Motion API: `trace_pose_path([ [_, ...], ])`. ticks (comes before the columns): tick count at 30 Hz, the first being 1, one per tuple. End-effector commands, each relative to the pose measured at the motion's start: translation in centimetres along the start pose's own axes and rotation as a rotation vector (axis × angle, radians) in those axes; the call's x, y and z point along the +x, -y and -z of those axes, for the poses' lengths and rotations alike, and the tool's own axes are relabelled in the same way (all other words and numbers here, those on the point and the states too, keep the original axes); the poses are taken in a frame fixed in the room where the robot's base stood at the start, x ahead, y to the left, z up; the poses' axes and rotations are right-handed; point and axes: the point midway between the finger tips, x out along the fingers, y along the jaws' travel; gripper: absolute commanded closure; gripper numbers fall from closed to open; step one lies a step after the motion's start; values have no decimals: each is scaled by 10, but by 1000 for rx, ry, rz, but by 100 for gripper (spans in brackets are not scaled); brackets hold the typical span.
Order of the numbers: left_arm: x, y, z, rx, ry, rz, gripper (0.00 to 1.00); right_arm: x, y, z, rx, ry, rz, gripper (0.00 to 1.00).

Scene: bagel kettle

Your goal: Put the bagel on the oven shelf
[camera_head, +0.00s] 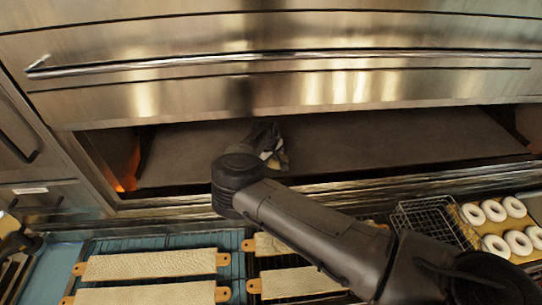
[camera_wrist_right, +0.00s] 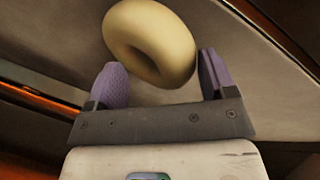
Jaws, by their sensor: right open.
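The pale, ring-shaped bagel (camera_wrist_right: 168,28) shows in the right wrist view at my right gripper's fingertips. It looks to be at the grey oven shelf (camera_wrist_right: 50,45); I cannot tell whether it rests fully on it. My right gripper (camera_wrist_right: 158,62) is open, with one purple finger on each side of the bagel's near part. The bagel's edge is very close to the right finger. In the head view my right gripper (camera_head: 270,147) is inside the oven slot over the shelf (camera_head: 400,140), and I cannot make out the bagel there. My left gripper is not clearly seen.
The raised steel oven door (camera_head: 300,90) with its long handle hangs above the slot. In front lie several cloth-covered boards (camera_head: 150,264), a wire basket (camera_head: 430,222) and a tray of several white rings (camera_head: 470,213). The shelf is bare on both sides of my gripper.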

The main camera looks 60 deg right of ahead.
Motion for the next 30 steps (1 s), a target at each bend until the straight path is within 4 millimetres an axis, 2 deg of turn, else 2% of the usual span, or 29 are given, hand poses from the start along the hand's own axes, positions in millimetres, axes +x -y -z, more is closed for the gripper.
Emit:
trace_pose_path([
  [8, 0, 1, 0, 4, 1, 3, 57, -5, 0, 1, 1, -1, 0, 23],
  [11, 3, 2, -2, 8, 1, 6, 57, -16, 0, 1, 1, -2, -2, 23],
  [17, 10, 4, -4, 13, 2, 10, 57, -56, 1, 0, 1, -3, -2, 23],
  [18, 14, 4, -6, 14, 3, 11, 57, -54, 13, -5, -3, 1, -1, 23],
  [30, 29, 2, -10, 7, 2, 6, 57, -85, 85, -42, 0, -2, 0, 23],
])
